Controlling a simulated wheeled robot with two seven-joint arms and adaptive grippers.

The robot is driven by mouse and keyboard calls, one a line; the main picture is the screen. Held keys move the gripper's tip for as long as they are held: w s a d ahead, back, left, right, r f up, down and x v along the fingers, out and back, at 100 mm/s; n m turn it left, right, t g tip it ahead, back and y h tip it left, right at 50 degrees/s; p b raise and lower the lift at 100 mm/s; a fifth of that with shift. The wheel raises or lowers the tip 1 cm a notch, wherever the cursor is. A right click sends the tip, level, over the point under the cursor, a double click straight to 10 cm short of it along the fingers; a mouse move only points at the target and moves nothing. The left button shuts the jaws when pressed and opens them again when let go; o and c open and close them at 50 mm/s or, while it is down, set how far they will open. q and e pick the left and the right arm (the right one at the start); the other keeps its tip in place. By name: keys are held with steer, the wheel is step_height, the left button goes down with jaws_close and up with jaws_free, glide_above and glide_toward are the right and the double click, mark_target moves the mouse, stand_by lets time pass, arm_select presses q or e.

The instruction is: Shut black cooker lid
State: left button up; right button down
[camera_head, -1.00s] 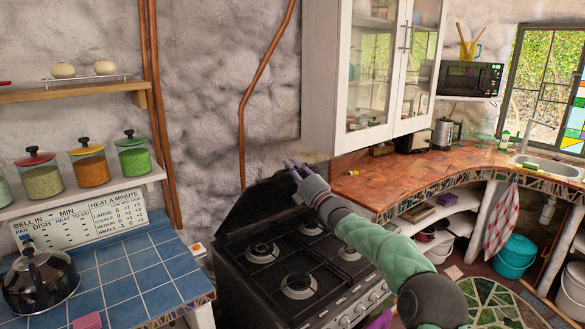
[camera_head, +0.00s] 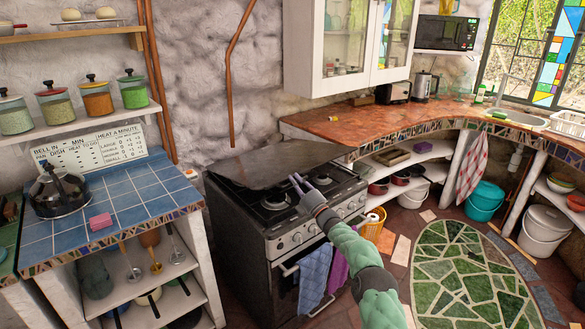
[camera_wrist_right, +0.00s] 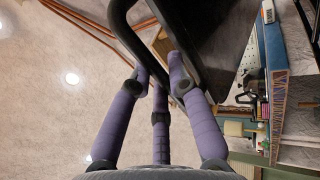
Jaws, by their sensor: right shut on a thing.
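The black cooker (camera_head: 240,235) stands between the blue-tiled counter and the wooden worktop. Its dark lid (camera_head: 262,165) is hinged at the back and tilted low over the rear of the hob, neither upright nor flat. The front burners (camera_head: 275,201) show in front of it; the rear ones are hidden. My right gripper (camera_head: 298,182) is at the lid's front edge, above the hob. In the right wrist view, the purple fingers of the gripper (camera_wrist_right: 160,75) are shut on the black bar-like edge of the lid (camera_wrist_right: 128,38). My left gripper is out of view.
The blue-tiled counter (camera_head: 130,198) with a kettle (camera_head: 58,192) and pink block (camera_head: 100,221) is at the left. The wooden worktop (camera_head: 375,122) curves away right. Towels (camera_head: 314,278) hang on the cooker front. The floor around the green mosaic mat (camera_head: 470,268) is open.

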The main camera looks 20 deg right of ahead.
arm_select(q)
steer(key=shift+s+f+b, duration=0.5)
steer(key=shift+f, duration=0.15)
arm_select(e)
steer(key=f, duration=0.3)
steer(key=s+f, duration=0.1)
steer(key=f, duration=0.1)
steer(key=shift+d+f, duration=0.25)
steer(key=shift+f, duration=0.1)
steer(key=c, duration=1.4)
jaws_free()
steer(key=shift+s, duration=0.1)
steer(key=v, duration=1.2)
steer(key=shift+f, duration=0.1)
